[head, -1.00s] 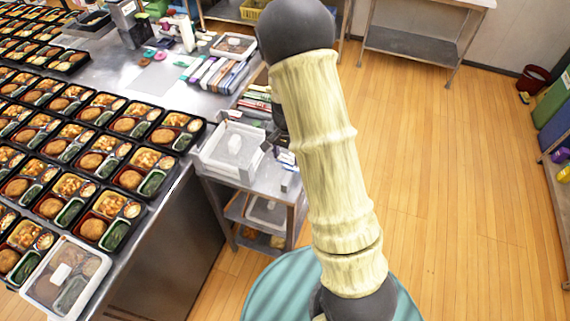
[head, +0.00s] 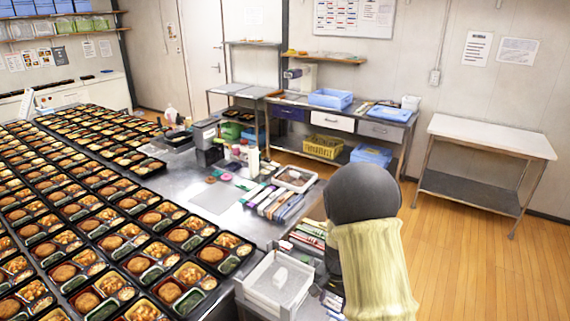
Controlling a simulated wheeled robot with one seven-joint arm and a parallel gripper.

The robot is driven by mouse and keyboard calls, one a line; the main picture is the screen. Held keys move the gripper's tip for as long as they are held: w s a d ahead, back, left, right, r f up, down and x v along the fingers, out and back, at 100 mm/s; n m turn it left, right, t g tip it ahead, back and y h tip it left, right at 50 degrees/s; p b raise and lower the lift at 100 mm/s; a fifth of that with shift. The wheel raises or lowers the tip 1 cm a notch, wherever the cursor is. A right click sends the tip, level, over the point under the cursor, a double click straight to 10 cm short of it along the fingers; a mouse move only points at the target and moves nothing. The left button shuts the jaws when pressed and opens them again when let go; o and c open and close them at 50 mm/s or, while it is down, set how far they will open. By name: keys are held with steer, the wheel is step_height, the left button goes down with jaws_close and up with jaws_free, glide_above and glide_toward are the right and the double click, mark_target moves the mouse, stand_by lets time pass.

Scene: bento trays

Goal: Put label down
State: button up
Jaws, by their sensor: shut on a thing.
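My arm, with a dark round joint and a cream ribbed cover, stands at the lower right of the head view. My gripper is not visible in this view, so what it holds cannot be seen. I cannot make out a label for certain. A small white item (head: 281,276) lies in a clear-white bin (head: 262,296) beside the metal table, but I cannot tell what it is. Many filled black bento trays (head: 185,240) stand in rows on the metal table (head: 215,197) at the left.
Coloured long boxes (head: 272,202) and a clear tray (head: 295,179) lie at the table's right end, near a grey machine (head: 208,140). A back counter (head: 345,122) holds a blue bin (head: 330,98). A white-topped side table (head: 490,136) stands right. The wooden floor (head: 455,250) is open.

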mark_target(325, 305)
steer(key=w+f+n, duration=0.1)
steer(key=f+n, duration=0.1)
steer(key=w+f+n, duration=0.1)
steer(key=f+n, duration=0.1)
steer(key=w+a+f+n, duration=0.1)
steer(key=f+n, duration=0.1)
steer(key=shift+f, duration=0.25)
steer(key=shift+w+f+n, duration=0.15)
steer(key=shift+f+n, duration=0.45)
steer(key=shift+n, duration=0.3)
steer(key=shift+a, duration=0.1)
